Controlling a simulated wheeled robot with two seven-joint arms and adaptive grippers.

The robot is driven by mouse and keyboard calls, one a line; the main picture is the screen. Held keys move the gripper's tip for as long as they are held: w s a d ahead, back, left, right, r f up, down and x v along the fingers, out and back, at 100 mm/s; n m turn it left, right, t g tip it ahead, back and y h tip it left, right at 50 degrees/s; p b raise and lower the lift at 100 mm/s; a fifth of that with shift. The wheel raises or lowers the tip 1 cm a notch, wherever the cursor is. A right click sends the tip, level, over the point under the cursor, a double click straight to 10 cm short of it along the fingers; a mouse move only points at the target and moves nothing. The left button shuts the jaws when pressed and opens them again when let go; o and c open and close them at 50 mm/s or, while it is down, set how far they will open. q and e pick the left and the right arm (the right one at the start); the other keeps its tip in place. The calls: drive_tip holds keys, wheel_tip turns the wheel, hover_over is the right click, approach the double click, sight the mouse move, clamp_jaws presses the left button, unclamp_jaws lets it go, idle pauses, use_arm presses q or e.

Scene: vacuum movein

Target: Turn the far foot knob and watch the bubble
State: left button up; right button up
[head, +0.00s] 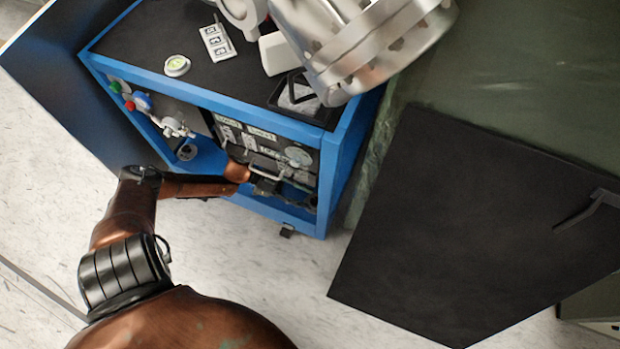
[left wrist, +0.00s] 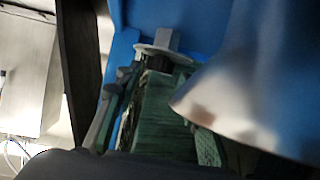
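The bubble level (head: 177,65) is a small round yellow-green vial with a pale rim on the black top of the blue cabinet (head: 340,150). It is too small to tell where its bubble sits. My left gripper (head: 268,187) is inside the cabinet's open front, low by a panel handle; whether its fingers are apart cannot be told. In the left wrist view, a white disc with a grey stub (left wrist: 160,52) stands against the blue frame; I cannot tell if it is the far foot knob. A dark foot (head: 287,231) shows under the near corner. My right gripper is out of view.
A large silver flanged cylinder (head: 365,45) overhangs the cabinet's top right. A labelled panel (head: 265,140) and small valve fittings (head: 175,127) fill the open front. A black panel (head: 480,225) stands at the right.

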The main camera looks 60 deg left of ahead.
sight(281, 187)
use_arm(q)
drive_tip(key=v, duration=0.8)
drive_tip(key=shift+s+a, duration=0.2)
drive_tip(key=shift+a, duration=0.1)
